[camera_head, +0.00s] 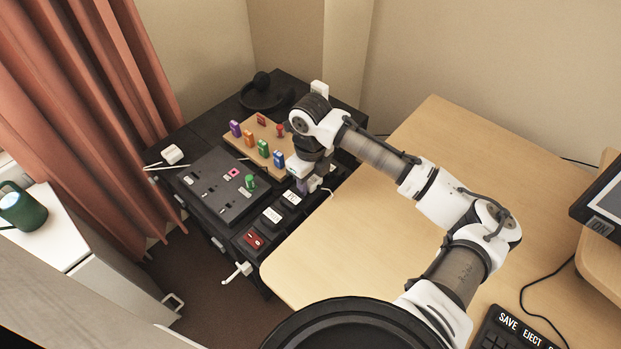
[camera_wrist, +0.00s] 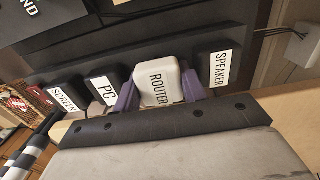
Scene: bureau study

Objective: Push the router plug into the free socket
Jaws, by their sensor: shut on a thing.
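The router plug (camera_wrist: 158,85) is a white block labelled ROUTER in the wrist view. My gripper (camera_wrist: 160,98) has its purple fingers on both sides of it, shut on it. The plug is in line with the black PC plug (camera_wrist: 105,83) on its left and the black SPEAKER plug (camera_wrist: 220,68) on its right. The black SCREEN plug (camera_wrist: 66,98) is farther left. The plug's underside and the socket beneath are hidden, so I cannot tell whether it is seated. In the head view my gripper (camera_head: 304,184) is low at the dark unit's right side.
A red switch (camera_head: 254,239) is at the strip's near end. A panel with slots and a green knob (camera_head: 250,182) lies left of it. A wooden board (camera_head: 259,142) with coloured pegs is behind. The wooden desk (camera_head: 345,235) at right is mostly bare.

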